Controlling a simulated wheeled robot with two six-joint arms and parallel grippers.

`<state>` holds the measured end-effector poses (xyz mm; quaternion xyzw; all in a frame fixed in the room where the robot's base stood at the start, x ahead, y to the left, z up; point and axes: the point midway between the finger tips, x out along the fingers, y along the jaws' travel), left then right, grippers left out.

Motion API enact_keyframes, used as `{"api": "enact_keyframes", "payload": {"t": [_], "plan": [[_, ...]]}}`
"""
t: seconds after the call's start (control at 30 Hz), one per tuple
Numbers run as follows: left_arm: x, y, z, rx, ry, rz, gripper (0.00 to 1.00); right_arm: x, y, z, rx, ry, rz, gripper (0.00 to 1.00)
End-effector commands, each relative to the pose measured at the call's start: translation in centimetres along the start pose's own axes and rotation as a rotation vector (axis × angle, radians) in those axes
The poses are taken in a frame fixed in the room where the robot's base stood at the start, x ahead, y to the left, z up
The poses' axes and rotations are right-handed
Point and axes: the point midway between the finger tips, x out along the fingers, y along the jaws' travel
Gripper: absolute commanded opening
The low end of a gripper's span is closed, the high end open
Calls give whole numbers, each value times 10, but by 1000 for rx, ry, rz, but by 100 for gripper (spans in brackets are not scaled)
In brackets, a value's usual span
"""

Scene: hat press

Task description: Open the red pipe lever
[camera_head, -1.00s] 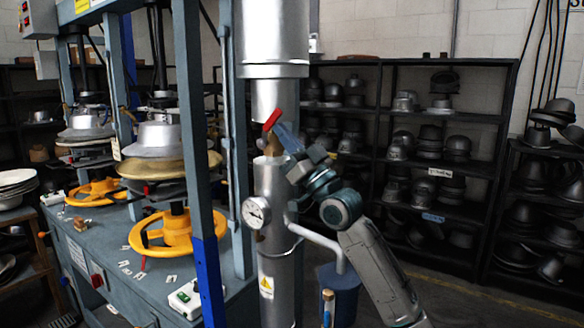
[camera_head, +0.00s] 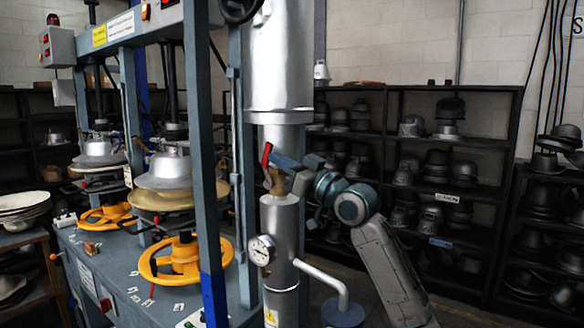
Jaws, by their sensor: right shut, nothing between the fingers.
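The red pipe lever (camera_head: 266,155) stands nearly upright on a brass-coloured valve (camera_head: 276,180) in the silver vertical pipe (camera_head: 281,225). My right gripper (camera_head: 280,161) reaches in from the right at the lever's height. Its fingers are shut with nothing between them. The fingertips are right beside the lever on its right side; I cannot tell whether they touch it. The gripper hides part of the valve. My left gripper is not in view.
A round gauge (camera_head: 261,250) and a bent side pipe (camera_head: 318,274) sit below the valve. The blue-grey press frame (camera_head: 211,170) with yellow handwheels (camera_head: 183,259) stands to the left. Dark shelves of hat moulds (camera_head: 437,165) fill the background.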

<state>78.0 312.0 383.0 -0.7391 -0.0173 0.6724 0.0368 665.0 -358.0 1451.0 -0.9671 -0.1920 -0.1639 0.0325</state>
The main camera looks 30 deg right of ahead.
Motion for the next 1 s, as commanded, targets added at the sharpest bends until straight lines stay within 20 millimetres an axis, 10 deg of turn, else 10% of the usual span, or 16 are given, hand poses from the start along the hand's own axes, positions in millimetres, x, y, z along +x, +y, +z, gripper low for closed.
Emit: {"api": "enact_keyframes", "payload": {"t": [1.0], "plan": [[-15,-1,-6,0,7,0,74,28,0,-6,0,6,0,0]]}}
